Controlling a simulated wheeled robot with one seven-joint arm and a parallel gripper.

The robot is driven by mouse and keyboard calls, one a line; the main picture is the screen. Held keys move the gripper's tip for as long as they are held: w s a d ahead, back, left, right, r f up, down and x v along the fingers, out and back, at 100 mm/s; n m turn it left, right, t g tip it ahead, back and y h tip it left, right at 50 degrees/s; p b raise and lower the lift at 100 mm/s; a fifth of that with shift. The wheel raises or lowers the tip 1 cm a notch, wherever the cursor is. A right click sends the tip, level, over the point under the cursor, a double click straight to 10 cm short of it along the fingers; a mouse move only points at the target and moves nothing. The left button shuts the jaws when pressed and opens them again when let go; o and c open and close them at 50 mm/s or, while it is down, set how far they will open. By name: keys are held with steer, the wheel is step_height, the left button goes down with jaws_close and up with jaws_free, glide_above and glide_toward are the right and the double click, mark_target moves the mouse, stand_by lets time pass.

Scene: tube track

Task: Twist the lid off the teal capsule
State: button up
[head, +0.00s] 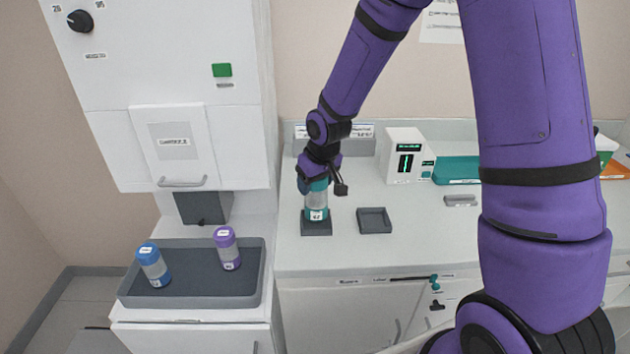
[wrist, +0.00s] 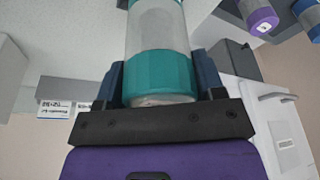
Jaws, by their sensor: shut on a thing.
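The teal capsule (head: 316,201) stands upright in a dark square holder (head: 316,229) on the white counter. It has a clear body, a white label near the bottom and a teal lid (head: 315,185) at the top. My gripper (head: 318,180) comes from above and is shut on the lid. In the wrist view the lid (wrist: 160,72) sits between the two dark fingers, and the clear body (wrist: 157,32) extends away from my gripper. The lid appears seated on the body, with no gap visible. The wrist view does not show the capsule's bottom.
A small dark square dish (head: 374,221) lies empty right of the holder. A white device (head: 406,156) with a dark display stands behind. A grey tray (head: 190,298) at left holds a blue capsule (head: 153,266) and a purple capsule (head: 228,250). A tall white cabinet (head: 170,80) rises at left.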

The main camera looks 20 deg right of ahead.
steer(key=shift+f, duration=1.35)
stand_by(0.9)
stand_by(0.4)
steer(key=n+y, duration=0.1)
steer(key=n, duration=0.6)
steer(key=n+g+y, duration=0.1)
steer(key=n, duration=0.2)
steer(key=shift+s+a+n+g, duration=0.1)
steer(key=shift+a+n+g, duration=0.05)
steer(key=shift+n+g, duration=0.15)
steer(key=n+g, duration=0.1)
steer(key=n, duration=0.3)
steer(key=shift+s, duration=0.1)
steer(key=n+g, duration=0.1)
steer(key=n, duration=0.5)
steer(key=shift+s+g, duration=0.15)
steer(key=shift+g, duration=0.25)
steer(key=shift+r, duration=4.75)
